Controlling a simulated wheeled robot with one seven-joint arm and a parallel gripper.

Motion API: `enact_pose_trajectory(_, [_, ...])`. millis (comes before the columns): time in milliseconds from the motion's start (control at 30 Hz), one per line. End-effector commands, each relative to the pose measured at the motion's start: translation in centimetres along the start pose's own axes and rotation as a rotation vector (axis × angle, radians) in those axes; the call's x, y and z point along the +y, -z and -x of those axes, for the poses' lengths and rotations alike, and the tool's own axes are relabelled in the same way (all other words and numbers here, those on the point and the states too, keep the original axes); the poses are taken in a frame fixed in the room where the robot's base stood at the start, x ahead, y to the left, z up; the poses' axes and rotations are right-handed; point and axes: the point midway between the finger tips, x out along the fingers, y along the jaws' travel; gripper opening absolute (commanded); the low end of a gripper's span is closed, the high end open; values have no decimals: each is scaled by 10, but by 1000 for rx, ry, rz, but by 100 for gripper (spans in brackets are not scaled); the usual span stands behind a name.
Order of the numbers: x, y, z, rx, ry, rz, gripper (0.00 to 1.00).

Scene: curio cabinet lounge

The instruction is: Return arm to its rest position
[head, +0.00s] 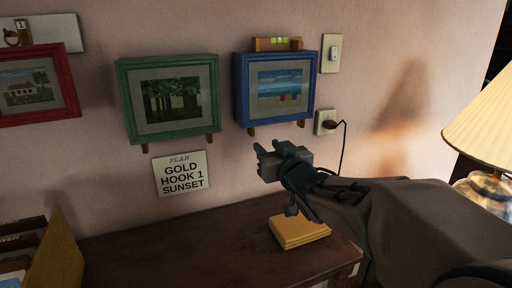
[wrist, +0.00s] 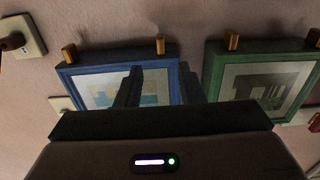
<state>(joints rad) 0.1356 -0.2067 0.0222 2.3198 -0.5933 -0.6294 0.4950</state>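My gripper (head: 267,147) is raised above the dark wooden tabletop (head: 190,247), with its fingers pointing toward the wall. In the wrist view my gripper (wrist: 160,70) has its two dark fingers apart with nothing between them. My arm reaches in from the lower right and is bent, not folded away. The blue-framed seascape (head: 243,108) hangs on the wall just beyond and above the gripper; the wrist view shows this blue frame (wrist: 119,56) upside down behind the fingers. A gap between fingers and frame is likely but its depth is hard to tell.
A green-framed picture (head: 128,100) and red-framed picture (head: 70,82) hang left. A yellow block (head: 298,232) lies under the gripper. A plugged cord (head: 343,150) and lamp (head: 482,125) are right; a file holder (head: 62,255) is left.

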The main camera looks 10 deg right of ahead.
Motion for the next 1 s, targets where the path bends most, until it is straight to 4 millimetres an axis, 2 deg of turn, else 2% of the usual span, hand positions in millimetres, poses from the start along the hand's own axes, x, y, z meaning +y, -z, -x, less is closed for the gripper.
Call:
enact_pose_trajectory(267, [6,8,5,-56,-45,0,35])
enact_pose_trajectory(467, [23,14,34,-294,-192,-10,35])
enact_pose_trajectory(600, [27,10,69,-509,-269,-31,35])
enact_pose_trajectory(733, [20,7,108,-719,-302,-60,35])
enact_pose_trajectory(1000, [-16,12,196,-1132,-260,-131,35])
